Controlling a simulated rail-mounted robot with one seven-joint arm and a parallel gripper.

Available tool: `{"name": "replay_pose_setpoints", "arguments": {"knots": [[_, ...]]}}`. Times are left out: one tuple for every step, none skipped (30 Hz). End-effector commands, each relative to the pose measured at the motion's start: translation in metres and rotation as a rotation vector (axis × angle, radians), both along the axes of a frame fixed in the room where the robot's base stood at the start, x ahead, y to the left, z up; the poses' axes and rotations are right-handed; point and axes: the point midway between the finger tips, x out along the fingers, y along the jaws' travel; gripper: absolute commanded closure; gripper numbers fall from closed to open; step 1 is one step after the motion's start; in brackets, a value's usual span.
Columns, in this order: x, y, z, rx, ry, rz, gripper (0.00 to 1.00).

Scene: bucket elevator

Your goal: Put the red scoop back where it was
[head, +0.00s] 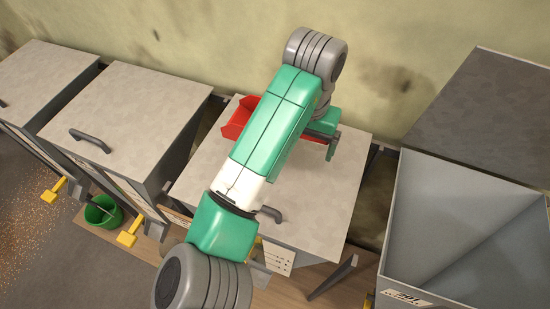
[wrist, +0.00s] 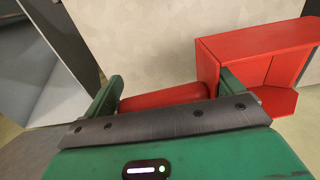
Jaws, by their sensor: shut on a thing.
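The red scoop (head: 238,118) is over the grey lid of the middle-right bin in the head view, largely hidden behind my arm. In the wrist view its box-shaped red body (wrist: 245,55) is at the upper right, and its red handle (wrist: 160,97) runs between my fingers. My gripper (wrist: 172,88) is shut on the handle. In the head view my gripper (head: 328,140) is partly hidden by my own arm. I cannot tell whether the scoop touches the lid (head: 315,205) or hangs just above it.
Two more closed bins (head: 125,110) with handled lids stand to the left. An open grey hopper (head: 460,225) is at the right. A green bucket (head: 103,212) and yellow levers (head: 130,232) are low at the front left. A stained wall (head: 400,60) runs behind.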

Motion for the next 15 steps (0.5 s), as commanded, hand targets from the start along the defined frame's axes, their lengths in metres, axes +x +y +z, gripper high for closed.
{"name": "replay_pose_setpoints", "arguments": {"knots": [[0.000, -0.001, -0.008, -0.002, 0.002, 0.000, 0.39], [-0.001, -0.001, -0.014, -0.002, 0.003, 0.001, 0.39], [-0.001, -0.001, -0.023, -0.002, 0.005, 0.001, 0.39], [-0.001, -0.001, -0.030, -0.002, 0.005, 0.002, 0.39], [-0.001, 0.000, -0.033, -0.001, 0.004, 0.002, 0.39], [-0.001, 0.001, -0.041, 0.000, 0.004, 0.003, 0.39], [-0.001, 0.001, -0.047, 0.000, 0.003, 0.002, 0.39], [-0.001, 0.001, -0.053, 0.000, 0.003, 0.002, 0.39], [0.000, 0.000, -0.058, 0.000, 0.002, 0.002, 0.39], [0.000, 0.000, -0.060, 0.000, 0.001, 0.002, 0.39], [0.000, 0.000, -0.061, 0.000, 0.000, 0.002, 0.39], [0.000, 0.000, -0.061, 0.000, 0.000, 0.002, 0.39], [0.000, 0.000, -0.063, 0.000, 0.001, 0.002, 0.39], [0.000, 0.000, -0.065, 0.001, 0.002, 0.002, 0.39], [0.000, 0.001, -0.070, 0.001, 0.002, 0.002, 0.39]]}}
